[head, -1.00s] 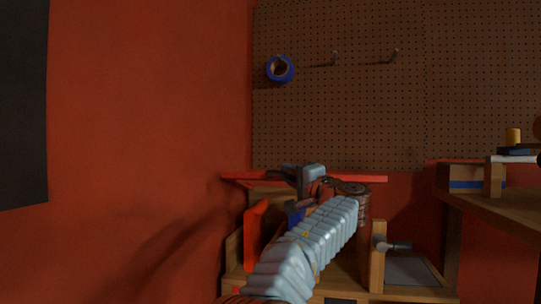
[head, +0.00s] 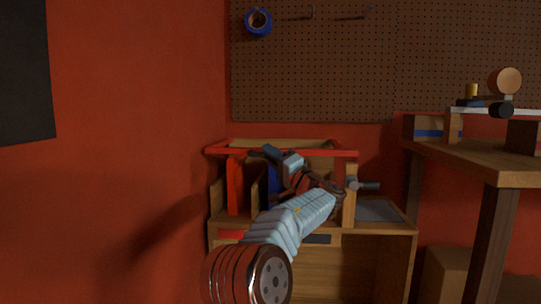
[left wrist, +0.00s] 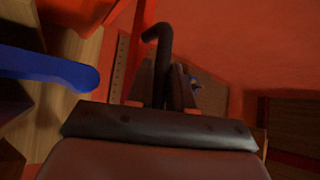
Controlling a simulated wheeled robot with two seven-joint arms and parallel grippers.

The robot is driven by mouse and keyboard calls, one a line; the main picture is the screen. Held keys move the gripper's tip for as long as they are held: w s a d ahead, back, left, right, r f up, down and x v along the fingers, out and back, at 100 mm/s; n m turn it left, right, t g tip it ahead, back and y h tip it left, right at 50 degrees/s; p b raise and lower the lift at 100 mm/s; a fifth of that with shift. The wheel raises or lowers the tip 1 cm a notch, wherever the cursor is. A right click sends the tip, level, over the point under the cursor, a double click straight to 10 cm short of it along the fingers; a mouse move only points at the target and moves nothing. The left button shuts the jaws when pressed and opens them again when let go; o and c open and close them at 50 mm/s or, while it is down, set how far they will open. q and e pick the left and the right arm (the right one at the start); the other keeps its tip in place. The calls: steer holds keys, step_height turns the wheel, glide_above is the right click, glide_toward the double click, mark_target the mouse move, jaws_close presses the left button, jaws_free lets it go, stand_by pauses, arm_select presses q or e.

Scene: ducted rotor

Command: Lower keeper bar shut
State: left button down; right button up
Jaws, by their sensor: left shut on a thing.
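The red keeper bar (head: 322,152) spans the wooden rack (head: 348,210) near the top of its posts, almost level. Its right end is at the top of the right post; I cannot tell whether it is seated there. My left gripper (head: 282,160) is at the bar's middle, its fingers partly hidden by the wrist. In the left wrist view, its fingers (left wrist: 166,92) are shut on a dark bent handle (left wrist: 160,45), and a red bar-like strip shows beside it. My right gripper is not in view.
A grey pin-like knob (head: 365,185) sticks out from the right post. Orange and blue upright pieces stand in the rack's slots. A wooden bench (head: 480,160) with small parts stands at right. Blue tape (head: 258,22) hangs on the pegboard. The red wall is close at left.

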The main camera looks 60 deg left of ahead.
arm_select(q)
steer(key=shift+f, duration=0.25)
steer(key=c, duration=1.1)
jaws_free()
steer(key=shift+w+a, duration=0.1)
steer(key=shift+d, duration=0.3)
steer(key=v, duration=1.3)
steer(key=shift+f, duration=0.15)
steer(key=shift+d, duration=0.1)
